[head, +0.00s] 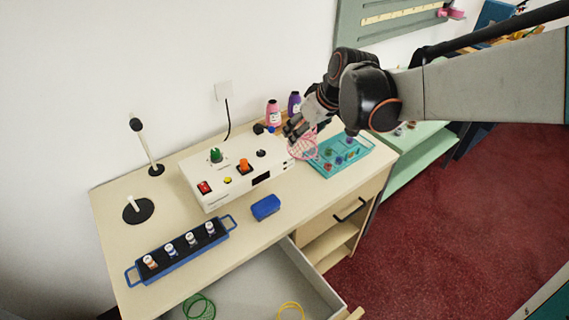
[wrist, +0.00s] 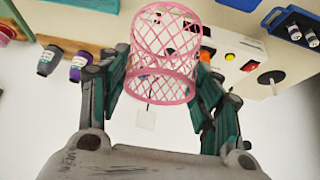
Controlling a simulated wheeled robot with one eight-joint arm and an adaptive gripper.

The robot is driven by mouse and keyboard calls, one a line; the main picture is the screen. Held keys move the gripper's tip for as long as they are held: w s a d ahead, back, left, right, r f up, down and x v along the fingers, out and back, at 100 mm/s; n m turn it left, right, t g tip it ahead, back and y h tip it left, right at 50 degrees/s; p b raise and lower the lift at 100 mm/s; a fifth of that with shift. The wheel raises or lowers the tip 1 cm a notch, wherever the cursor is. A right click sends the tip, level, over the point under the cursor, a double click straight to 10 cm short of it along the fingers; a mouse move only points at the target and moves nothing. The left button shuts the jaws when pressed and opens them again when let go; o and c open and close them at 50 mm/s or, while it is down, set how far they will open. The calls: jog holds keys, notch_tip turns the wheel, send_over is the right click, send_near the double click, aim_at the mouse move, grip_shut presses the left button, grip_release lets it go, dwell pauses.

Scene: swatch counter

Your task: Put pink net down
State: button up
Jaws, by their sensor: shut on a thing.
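The pink net (wrist: 165,57) is an open lattice cup or basket with solid pink rims. My gripper (wrist: 160,85) is shut on it, with a teal-lined finger on each side of the net in the wrist view. In the head view the pink net (head: 304,147) hangs at the end of my gripper (head: 297,131), between the white control box and the teal tray. It appears to be held above the counter; its exact height cannot be told.
A white box (head: 240,168) with knobs stands mid-counter. The teal tray (head: 358,160) holds small colourful pieces. Pink (head: 273,115) and purple (head: 294,104) bottles stand behind. A blue block (head: 266,207) and a blue vial rack (head: 177,250) lie in front. A drawer (head: 236,287) is open.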

notch_tip(320, 180, down, 19)
jog(key=b, duration=0.6)
jog(key=shift+r, duration=0.2)
jog(key=shift+f, duration=0.1)
jog(key=shift+o, duration=1.4)
jog(key=shift+f, duration=0.1)
jog(key=o, duration=0.4)
jog(key=shift+o, duration=0.2)
